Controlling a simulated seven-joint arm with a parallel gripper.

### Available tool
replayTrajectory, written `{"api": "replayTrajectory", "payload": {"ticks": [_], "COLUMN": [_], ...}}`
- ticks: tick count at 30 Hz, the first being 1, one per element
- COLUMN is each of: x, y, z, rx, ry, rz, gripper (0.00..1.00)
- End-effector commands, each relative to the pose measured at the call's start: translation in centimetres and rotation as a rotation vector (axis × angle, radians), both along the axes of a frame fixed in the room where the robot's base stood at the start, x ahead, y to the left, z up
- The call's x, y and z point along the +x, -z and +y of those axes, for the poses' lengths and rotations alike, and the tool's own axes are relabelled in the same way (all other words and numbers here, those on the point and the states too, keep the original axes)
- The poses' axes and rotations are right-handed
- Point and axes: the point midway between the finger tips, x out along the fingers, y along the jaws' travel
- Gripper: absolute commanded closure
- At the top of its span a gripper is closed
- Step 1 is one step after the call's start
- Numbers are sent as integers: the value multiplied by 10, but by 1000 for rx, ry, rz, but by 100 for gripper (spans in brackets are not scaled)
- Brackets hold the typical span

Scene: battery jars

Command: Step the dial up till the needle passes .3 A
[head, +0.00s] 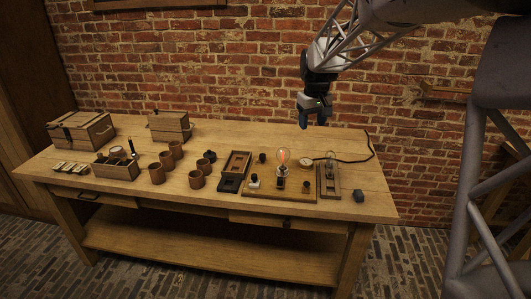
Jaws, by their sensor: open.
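My gripper (313,122) hangs above the right part of the table, open and empty, pointing down and apart from everything. Below it a wooden board (252,191) carries a glowing bulb (283,158), small dark knobs and a round pale-faced piece (305,163) that looks like a meter. A dark knob (306,184) near the board's front right edge may be the dial. The needle and any scale marks are too small to read from here.
A narrow framed piece (330,191) stands right of the board, with a dark lump (359,196) beside it. A black cable (370,147) curves at the table's right end. Several brown jars (157,174) and wooden boxes (88,128) occupy the left. A brick wall rises behind.

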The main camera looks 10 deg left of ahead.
Motion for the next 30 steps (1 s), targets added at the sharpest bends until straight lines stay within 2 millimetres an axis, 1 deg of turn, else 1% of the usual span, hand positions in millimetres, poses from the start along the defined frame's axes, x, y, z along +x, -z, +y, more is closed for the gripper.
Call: {"api": "replayTrajectory", "payload": {"ticks": [1,3,12,20,30], "x": [11,25,82,128,180], "y": [7,14,49,86,143], "z": [7,16,55,92,142], "rx": [-2,-3,-10,-16,-23], "ry": [-11,-28,-103,-166,-250], "rz": [5,9,28,44,66], "gripper": [43,43,43,43,43]}}
